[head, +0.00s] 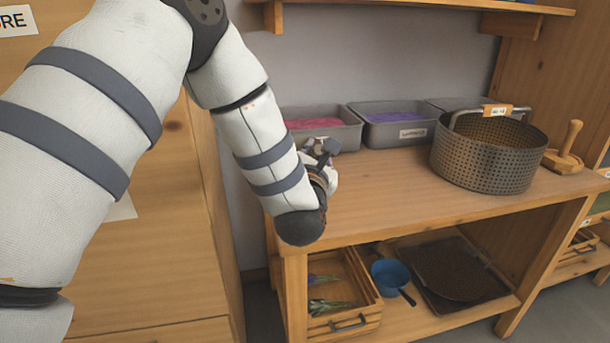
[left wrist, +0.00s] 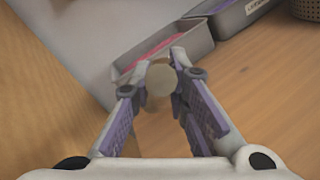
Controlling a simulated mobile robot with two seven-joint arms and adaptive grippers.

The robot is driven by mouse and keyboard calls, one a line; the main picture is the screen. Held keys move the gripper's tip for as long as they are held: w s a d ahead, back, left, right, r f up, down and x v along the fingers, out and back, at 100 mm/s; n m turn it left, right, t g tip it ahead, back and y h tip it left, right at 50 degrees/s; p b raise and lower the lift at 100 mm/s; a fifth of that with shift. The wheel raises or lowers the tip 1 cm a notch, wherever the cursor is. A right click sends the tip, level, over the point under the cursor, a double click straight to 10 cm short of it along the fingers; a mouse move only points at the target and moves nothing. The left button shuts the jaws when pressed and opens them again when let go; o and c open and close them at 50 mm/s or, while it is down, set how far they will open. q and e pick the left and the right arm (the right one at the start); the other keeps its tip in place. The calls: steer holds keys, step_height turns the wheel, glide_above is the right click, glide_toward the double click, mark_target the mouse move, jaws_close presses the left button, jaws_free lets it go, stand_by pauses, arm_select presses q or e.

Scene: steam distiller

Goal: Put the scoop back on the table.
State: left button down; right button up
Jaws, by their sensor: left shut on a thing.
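My left gripper (head: 322,150) is over the left end of the wooden table (head: 400,185), close to the tray of pink material. In the left wrist view my left gripper (left wrist: 160,82) is shut on a tan, rounded piece (left wrist: 160,86), which looks like the end of the scoop's handle. The rest of the scoop is hidden, and I cannot tell whether it touches the table. In the head view my arm and gripper cover most of it. My right gripper is not in view.
Grey trays of pink (head: 314,123) and purple (head: 396,117) material stand along the back. A perforated metal basket (head: 485,155) and a wooden tool (head: 566,155) stand at the right. The table's front middle is clear. The lower shelf holds a wooden crate (head: 350,322) and blue pan (head: 390,277).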

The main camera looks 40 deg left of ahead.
arm_select(q)
steer(key=a+f, duration=0.1)
steer(key=f, duration=0.1)
steer(key=shift+w+a+f, duration=0.15)
steer(key=shift+a+f, duration=0.15)
steer(key=shift+a, duration=0.1)
steer(key=shift+a+f+b, duration=0.25)
steer(key=shift+f, duration=0.7)
steer(key=shift+a+f+b, duration=0.2)
steer(key=shift+f, duration=0.75)
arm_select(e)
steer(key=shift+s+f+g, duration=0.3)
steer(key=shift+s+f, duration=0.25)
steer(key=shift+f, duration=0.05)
arm_select(q)
steer(key=shift+f, duration=0.15)
steer(key=c, duration=1.6)
jaws_free()
steer(key=shift+o, duration=0.2)
steer(key=shift+r, duration=0.2)
steer(key=v, duration=1.2)
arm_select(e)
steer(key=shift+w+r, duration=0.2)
